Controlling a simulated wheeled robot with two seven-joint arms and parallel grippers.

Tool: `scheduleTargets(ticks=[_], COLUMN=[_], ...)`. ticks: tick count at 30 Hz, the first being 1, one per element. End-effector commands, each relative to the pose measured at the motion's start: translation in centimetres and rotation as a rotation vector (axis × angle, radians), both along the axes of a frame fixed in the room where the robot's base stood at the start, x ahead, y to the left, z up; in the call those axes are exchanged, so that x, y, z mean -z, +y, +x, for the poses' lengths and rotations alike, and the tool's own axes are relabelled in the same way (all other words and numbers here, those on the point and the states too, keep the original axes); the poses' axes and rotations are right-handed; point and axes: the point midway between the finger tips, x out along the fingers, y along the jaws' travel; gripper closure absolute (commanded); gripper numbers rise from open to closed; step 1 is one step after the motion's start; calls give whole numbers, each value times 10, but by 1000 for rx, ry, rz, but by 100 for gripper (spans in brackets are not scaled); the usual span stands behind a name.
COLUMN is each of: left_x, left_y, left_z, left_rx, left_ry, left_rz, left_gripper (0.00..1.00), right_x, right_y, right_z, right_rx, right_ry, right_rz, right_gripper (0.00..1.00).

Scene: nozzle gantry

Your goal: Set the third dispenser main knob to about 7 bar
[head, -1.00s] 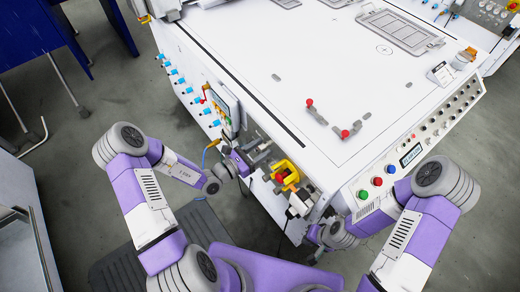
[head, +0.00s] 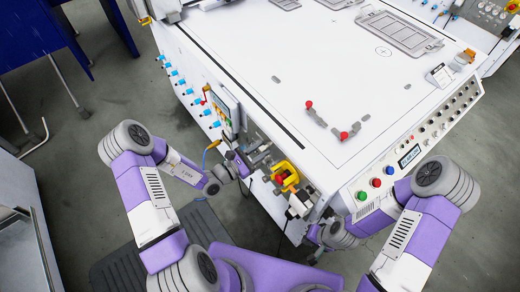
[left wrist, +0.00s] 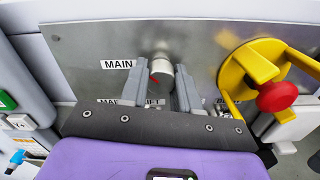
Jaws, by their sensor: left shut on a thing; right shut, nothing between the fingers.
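The main knob (left wrist: 161,70) is a small grey cylinder with a red mark, on a metal panel beside a "MAIN" label (left wrist: 117,64). My left gripper (left wrist: 161,88) has one finger on each side of the knob and is shut on it. In the head view my left gripper (head: 262,158) is at the machine's front side, and the knob is too small to make out there. My right gripper (head: 316,252) is low by the machine's front corner, small and partly hidden by my own wrist. No pressure reading can be read.
A second label below the knob is mostly hidden by the gripper. The white machine top (head: 300,60) is largely clear. A row of blue-tipped fittings (head: 187,90) lines its left side.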

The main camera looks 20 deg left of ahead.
Motion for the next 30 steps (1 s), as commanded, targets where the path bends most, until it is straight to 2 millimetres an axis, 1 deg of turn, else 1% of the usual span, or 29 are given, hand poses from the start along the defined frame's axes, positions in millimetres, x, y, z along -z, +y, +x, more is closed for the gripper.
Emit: scheduleTargets(ticks=[6, 15, 30], left_x=[1, 2, 2], left_y=[0, 1, 3], left_z=[-1, 0, 1], left_rx=[2, 2, 0], left_ry=[-118, -294, -585], left_rz=[163, 389, 765], left_gripper=[100, 100, 100], right_x=[-8, -12, -7], right_y=[0, 0, 0], right_z=[0, 0, 0], right_rx=[0, 0, 0], right_ry=[0, 0, 0], right_rz=[0, 0, 0], right_gripper=[100, 100, 100])
